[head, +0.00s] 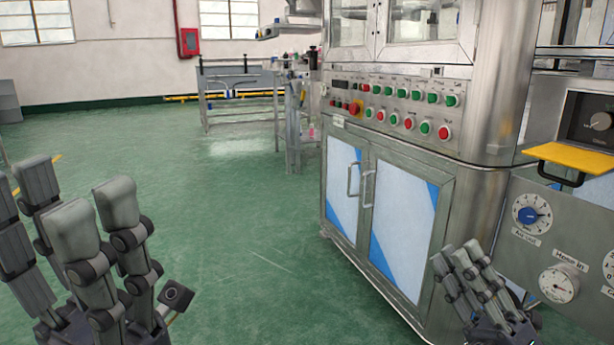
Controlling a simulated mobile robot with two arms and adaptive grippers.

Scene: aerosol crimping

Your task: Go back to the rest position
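My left gripper (85,215) is at the lower left, large and close to the camera. Its grey fingers point up and stand apart, with nothing between them. My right gripper (458,262) is at the lower right, in front of the metal machine. Its fingers point up and left, straight and with narrow gaps between them, and I see nothing held. Neither gripper visibly holds anything.
A steel machine cabinet (398,220) with a button panel (402,105) fills the centre right. A gauge panel (560,232) and a yellow ledge (572,157) are at the right. A metal stand (290,120) is farther back. Green floor (230,220) is clear at centre left.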

